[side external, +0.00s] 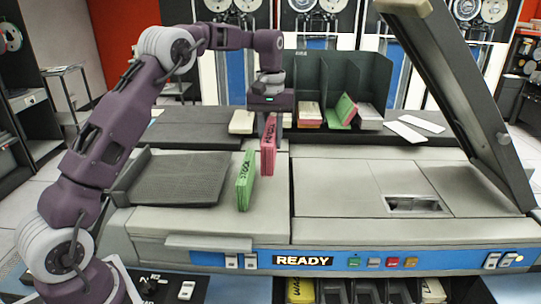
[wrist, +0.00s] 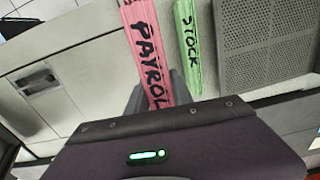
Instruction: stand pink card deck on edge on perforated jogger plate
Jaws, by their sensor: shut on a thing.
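The pink card deck (side external: 268,149), marked PAYROLL, is upright on its narrow edge in my gripper (side external: 270,118). My gripper is shut on its upper part. The deck also shows in the wrist view (wrist: 147,50), running away from the jaws. A green deck (side external: 245,180), marked STOCK, stands on edge to the left of the pink deck, on the machine top; it is beside the pink deck in the wrist view (wrist: 188,45). The dark perforated jogger plate (side external: 180,178) lies left of the green deck; its holes show in the wrist view (wrist: 265,40). No deck is on its visible surface.
A dark divided rack (side external: 340,75) with several card stacks stands behind. Loose white cards (side external: 405,132) lie at the back right. A raised dark lid (side external: 460,110) rises at the right. The light machine top (side external: 335,185) right of the decks is clear.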

